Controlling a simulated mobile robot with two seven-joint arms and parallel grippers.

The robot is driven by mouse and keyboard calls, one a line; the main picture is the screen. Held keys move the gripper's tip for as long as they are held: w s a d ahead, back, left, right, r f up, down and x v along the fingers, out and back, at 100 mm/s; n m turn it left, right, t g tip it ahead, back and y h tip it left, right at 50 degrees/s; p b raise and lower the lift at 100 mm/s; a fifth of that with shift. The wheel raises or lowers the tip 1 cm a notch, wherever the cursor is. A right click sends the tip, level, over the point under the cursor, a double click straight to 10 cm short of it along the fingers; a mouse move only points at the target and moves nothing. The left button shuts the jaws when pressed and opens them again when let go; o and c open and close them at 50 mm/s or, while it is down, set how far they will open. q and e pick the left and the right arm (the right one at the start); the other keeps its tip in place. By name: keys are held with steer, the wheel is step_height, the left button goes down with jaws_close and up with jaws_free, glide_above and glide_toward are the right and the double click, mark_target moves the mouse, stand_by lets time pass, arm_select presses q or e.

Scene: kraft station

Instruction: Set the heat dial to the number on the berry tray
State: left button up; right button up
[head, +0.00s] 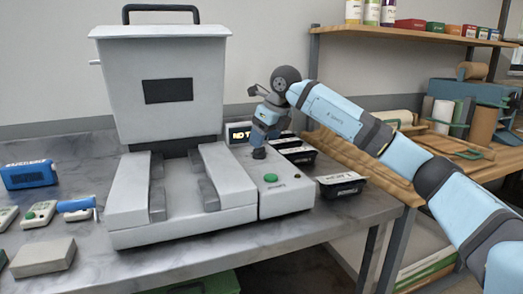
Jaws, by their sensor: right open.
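A grey sealing machine (180,225) stands on the counter, with a control box (287,198) on its right side. The heat dial cannot be made out clearly; a small dark part (259,153) shows at the back of the box, right at my right gripper's tips. My right gripper (260,143) points down over that spot and is open; I cannot tell whether it touches anything. Dark labelled trays stand right of the machine, a near one (341,186) and others behind (296,152). Their print is too small to read, so I cannot tell which is the berry tray. My left gripper is out of view.
A lit display (240,133) behind the box is partly hidden. A green button (270,178) sits on the box. A blue device (28,175), small green-and-white devices (39,214) and a grey block (43,257) lie at left. A wooden shelf (410,36) stands at right.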

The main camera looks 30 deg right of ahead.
mark_target(259, 152)
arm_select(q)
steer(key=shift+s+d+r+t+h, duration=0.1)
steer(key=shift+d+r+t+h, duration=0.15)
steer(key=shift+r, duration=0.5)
arm_select(e)
steer(key=shift+x, duration=1.5)
steer(key=shift+c, duration=0.2)
steer(key=shift+r, duration=0.1)
steer(key=c, duration=0.9)
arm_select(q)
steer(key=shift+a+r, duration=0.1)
